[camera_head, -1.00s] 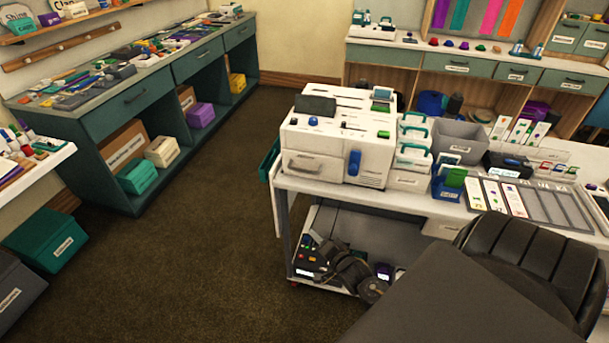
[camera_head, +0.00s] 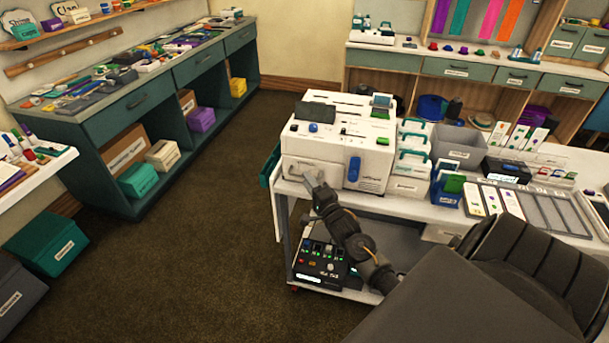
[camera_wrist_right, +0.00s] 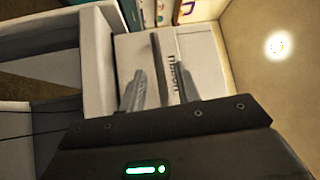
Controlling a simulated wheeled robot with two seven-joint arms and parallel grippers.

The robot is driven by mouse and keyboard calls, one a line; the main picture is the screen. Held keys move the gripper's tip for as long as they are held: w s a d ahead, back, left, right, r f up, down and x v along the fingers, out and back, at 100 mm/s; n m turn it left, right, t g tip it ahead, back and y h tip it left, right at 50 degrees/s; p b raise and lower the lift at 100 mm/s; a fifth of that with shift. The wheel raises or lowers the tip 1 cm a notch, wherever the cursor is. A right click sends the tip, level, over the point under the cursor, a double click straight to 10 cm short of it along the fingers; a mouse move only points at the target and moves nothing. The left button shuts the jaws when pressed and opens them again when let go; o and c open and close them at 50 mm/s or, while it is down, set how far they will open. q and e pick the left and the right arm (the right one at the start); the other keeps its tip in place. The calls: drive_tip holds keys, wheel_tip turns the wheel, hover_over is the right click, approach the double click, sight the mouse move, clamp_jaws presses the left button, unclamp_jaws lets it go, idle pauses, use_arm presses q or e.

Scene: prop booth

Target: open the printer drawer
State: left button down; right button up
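The white printer (camera_head: 368,160) stands on the left end of the white cart. Its drawer front (camera_head: 293,170) is at the lower left of its near face and looks closed. My right gripper (camera_head: 312,178) is in front of the drawer front and hides part of it, including much of the handle. In the right wrist view its two grey fingers (camera_wrist_right: 150,80) are apart, with pale surfaces beyond them. I see nothing held between them. Whether a finger touches the handle cannot be told. My left gripper is not in view.
The cart's lower shelf holds a dark control box (camera_head: 320,262) beneath my right arm. White caddies (camera_head: 410,165) and a grey bin (camera_head: 458,146) stand right of the printer. A black chair (camera_head: 525,255) is at the lower right.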

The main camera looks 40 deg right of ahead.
drive_tip(key=shift+x, duration=1.45)
clamp_jaws()
